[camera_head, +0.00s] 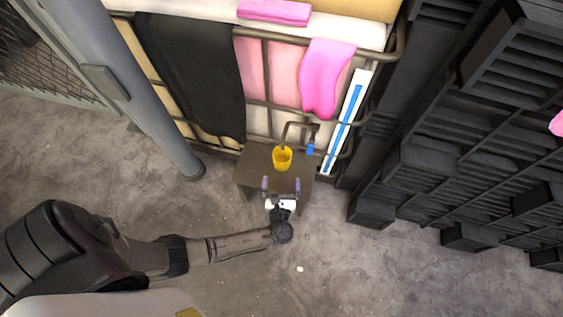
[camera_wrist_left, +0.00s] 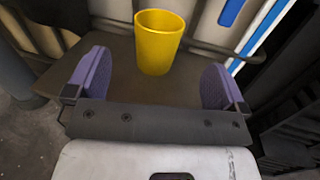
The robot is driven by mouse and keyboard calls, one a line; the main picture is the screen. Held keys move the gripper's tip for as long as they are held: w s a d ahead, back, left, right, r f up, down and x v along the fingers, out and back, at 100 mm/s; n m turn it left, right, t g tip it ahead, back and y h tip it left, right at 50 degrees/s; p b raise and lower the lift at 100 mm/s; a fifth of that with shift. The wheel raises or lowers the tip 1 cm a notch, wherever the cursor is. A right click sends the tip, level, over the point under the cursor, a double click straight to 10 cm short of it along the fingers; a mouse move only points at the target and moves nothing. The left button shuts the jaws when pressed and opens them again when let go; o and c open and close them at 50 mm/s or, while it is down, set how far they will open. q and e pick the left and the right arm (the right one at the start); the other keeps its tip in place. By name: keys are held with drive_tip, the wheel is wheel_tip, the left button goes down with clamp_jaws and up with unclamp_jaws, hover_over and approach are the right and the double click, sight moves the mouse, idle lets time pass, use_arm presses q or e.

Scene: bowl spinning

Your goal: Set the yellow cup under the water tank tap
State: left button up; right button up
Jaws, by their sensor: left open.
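The yellow cup (camera_head: 282,160) stands upright on a small brown table (camera_head: 249,171); it also shows in the left wrist view (camera_wrist_left: 158,48). A thin bent pipe (camera_head: 287,128), which looks like the tap, comes down at the cup's back edge in the head view; I cannot tell whether its end is directly over the cup. My left gripper (camera_head: 281,185) is open, with purple fingers spread over the table's near side. The cup is beyond the fingers, centred between them and apart from them in the left wrist view (camera_wrist_left: 156,79). My right gripper is not in view.
A blue part (camera_head: 310,150) sits beside the pipe. Behind the table is a metal railing with a black cloth (camera_head: 195,70) and a pink cloth (camera_head: 326,75). A grey post (camera_head: 135,85) stands left, dark stacked crates (camera_head: 425,165) right. The near floor is mostly clear.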

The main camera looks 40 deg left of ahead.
use_arm(q)
drive_tip(key=shift+s+d, duration=0.4)
drive_tip(key=shift+s, duration=0.15)
drive_tip(key=s+a+r+n+g+h, duration=0.25)
drive_tip(key=s+n+g+h, duration=0.25)
drive_tip(key=s+n+g, duration=0.9)
drive_tip(key=s+d+r+n+t+h, duration=0.3)
drive_tip(key=r+n+h, duration=0.3)
drive_tip(key=n, duration=0.6)
wheel_tip(320, 180, up, 3)
drive_tip(key=shift+s+d+f+t+h, duration=0.15)
drive_tip(key=shift+s+d+t+h, duration=0.1)
drive_tip(key=shift+s+t+h, duration=0.2)
